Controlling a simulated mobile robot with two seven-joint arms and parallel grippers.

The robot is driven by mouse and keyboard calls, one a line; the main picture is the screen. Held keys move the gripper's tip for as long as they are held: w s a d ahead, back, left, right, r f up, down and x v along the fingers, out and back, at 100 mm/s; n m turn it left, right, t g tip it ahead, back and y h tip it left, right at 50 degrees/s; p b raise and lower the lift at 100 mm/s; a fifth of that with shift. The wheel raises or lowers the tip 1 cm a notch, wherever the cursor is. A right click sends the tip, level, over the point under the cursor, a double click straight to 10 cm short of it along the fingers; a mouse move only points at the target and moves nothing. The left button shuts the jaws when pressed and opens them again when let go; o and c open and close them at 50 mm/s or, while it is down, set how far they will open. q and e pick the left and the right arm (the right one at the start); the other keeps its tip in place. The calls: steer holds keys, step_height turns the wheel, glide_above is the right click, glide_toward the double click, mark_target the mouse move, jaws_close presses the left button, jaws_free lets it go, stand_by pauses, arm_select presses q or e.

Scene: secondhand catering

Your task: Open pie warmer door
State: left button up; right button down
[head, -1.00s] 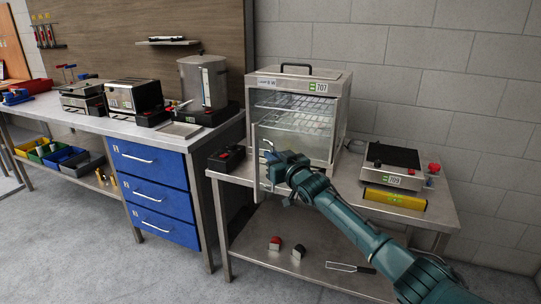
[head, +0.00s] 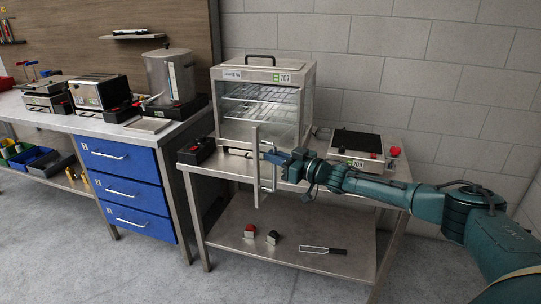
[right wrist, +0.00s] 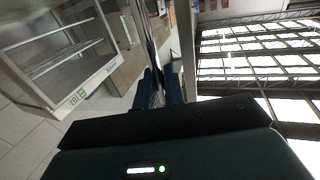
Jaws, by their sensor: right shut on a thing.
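The pie warmer (head: 262,68) is a steel, glass-sided cabinet with wire shelves and a 707 label, standing on a steel table. Its door (head: 256,180) stands swung well out from the front, seen nearly edge-on, and the shelves show through the uncovered opening. My right gripper (head: 272,158) is shut on the door handle (head: 273,178), in front of the cabinet. In the right wrist view the warmer (right wrist: 60,55) is at the left, tilted, and the blue fingers (right wrist: 161,90) close around the handle by the door's edge. My left gripper is not in view.
The steel table (head: 225,172) also holds a black box (head: 195,152) at left and a 709 hotplate (head: 356,145) at right. Its lower shelf (head: 290,262) bears small blocks and a black-handled tool. Blue drawers (head: 125,190) stand to the left. Floor in front is clear.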

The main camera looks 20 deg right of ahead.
steer(key=shift+d+r, duration=0.15)
steer(key=shift+r, duration=0.1)
steer(key=c, duration=1.9)
jaws_free()
steer(key=shift+f, duration=0.1)
steer(key=b+v, duration=0.2)
steer(key=v, duration=1.1)
